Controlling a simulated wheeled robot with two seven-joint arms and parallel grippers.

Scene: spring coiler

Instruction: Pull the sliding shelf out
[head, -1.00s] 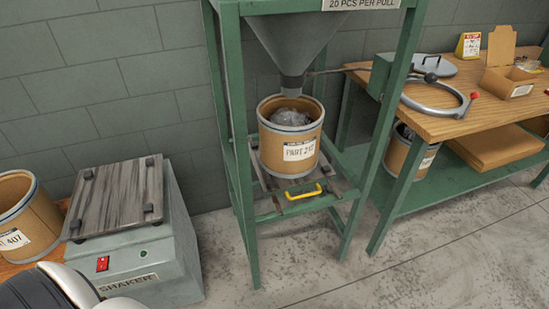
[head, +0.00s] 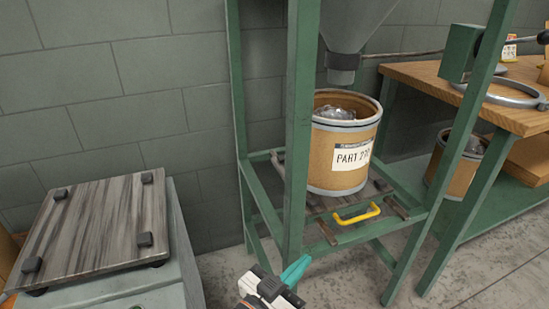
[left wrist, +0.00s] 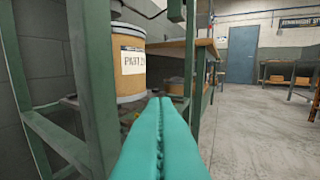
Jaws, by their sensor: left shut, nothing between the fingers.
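The sliding shelf (head: 322,222) is a low slatted platform inside the green frame, with a yellow handle (head: 357,214) on its front edge. A brown drum labelled PART (head: 340,150) stands upright on the shelf under the grey hopper, with a clear bag inside. My left gripper (head: 297,268) has teal fingers and is in front of the frame, lower left of the handle and apart from it. In the left wrist view its fingers (left wrist: 163,135) are pressed together and empty, pointing past the drum (left wrist: 130,65). The handle is not clearly seen there. My right gripper is not in view.
The green frame's front left post (head: 299,120) stands close to my left gripper. A shaker machine (head: 95,235) with a striped top is at left. A wooden workbench (head: 440,85) with another drum below is at right. Open floor lies in front.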

